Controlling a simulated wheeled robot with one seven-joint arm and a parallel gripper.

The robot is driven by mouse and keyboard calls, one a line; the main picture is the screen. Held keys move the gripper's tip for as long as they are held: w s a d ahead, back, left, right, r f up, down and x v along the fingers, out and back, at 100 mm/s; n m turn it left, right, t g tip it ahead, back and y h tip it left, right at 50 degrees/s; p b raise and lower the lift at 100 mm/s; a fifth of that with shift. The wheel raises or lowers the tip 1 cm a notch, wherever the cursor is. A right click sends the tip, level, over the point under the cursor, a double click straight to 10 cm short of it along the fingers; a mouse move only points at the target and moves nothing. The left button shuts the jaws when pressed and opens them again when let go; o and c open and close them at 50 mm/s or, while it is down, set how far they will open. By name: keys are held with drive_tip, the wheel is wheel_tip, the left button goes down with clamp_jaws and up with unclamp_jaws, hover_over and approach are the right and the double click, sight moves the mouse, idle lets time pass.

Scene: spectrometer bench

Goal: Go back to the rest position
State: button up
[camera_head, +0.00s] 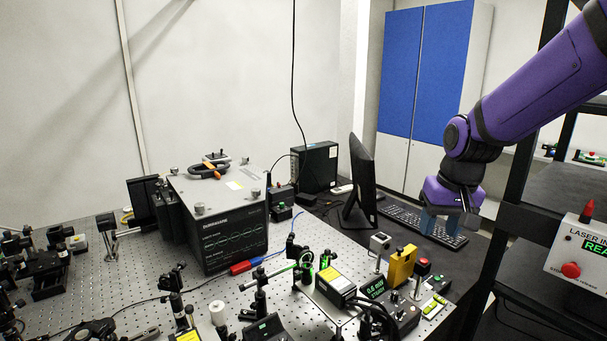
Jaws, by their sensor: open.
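My gripper (442,222) hangs at the end of my purple arm on the right side of the head view. Its blue-grey fingers point down in front of the black keyboard (402,217). The fingers look apart and nothing shows between them. The gripper appears above the dark desk; its exact height over it is hard to tell.
A large grey instrument box (233,240) stands on the perforated optical bench (215,290), with optics mounts and a yellow block (402,265) nearby. A monitor (361,185) stands left of my gripper. A black rack post (505,200) and laser interlock box (580,262) stand right.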

drive_tip(key=s+d+r+t, duration=0.1)
drive_tip(key=s+r, duration=0.4)
drive_tip(key=s, duration=0.5)
drive_tip(key=s+d+r+t, duration=0.2)
drive_tip(key=s+r, duration=0.3)
drive_tip(key=s, duration=0.6)
drive_tip(key=shift+s+d+n+h, duration=0.25)
drive_tip(key=shift+d+n+h, duration=0.05)
drive_tip(key=shift+d+h, duration=0.15)
idle(0.9)
